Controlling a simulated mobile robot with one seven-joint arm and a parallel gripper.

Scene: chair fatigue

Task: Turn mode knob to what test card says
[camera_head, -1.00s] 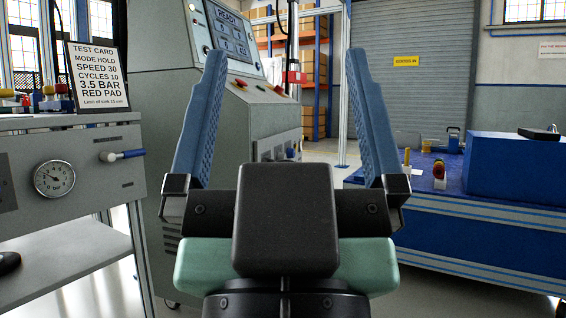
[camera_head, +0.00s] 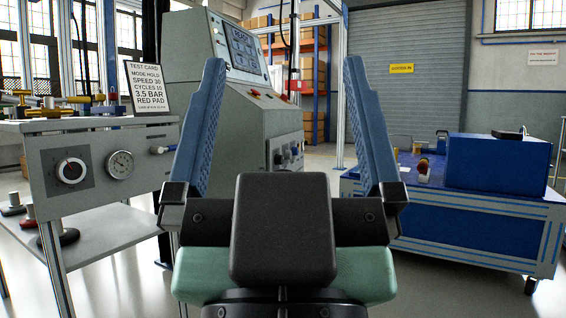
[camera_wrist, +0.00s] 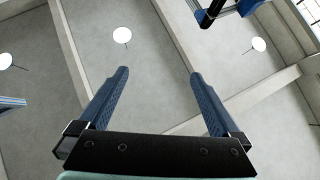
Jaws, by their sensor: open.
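The test card (camera_head: 147,88) stands upright on the left bench and reads MODE HOLD, SPEED 30, CYCLES 10, 3.5 BAR, RED PAD. The grey console (camera_head: 228,100) stands behind my left finger. Small dark knobs (camera_head: 288,157) show low on its front between my fingers; their labels and settings are too small to read. I cannot tell which is the mode knob. My gripper (camera_head: 284,62) is open and empty, apart from everything; the wrist view shows only ceiling between its fingers (camera_wrist: 159,73).
A blue cart (camera_head: 470,215) with a blue box (camera_head: 497,165) stands at the right. Open floor lies between the console and cart.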

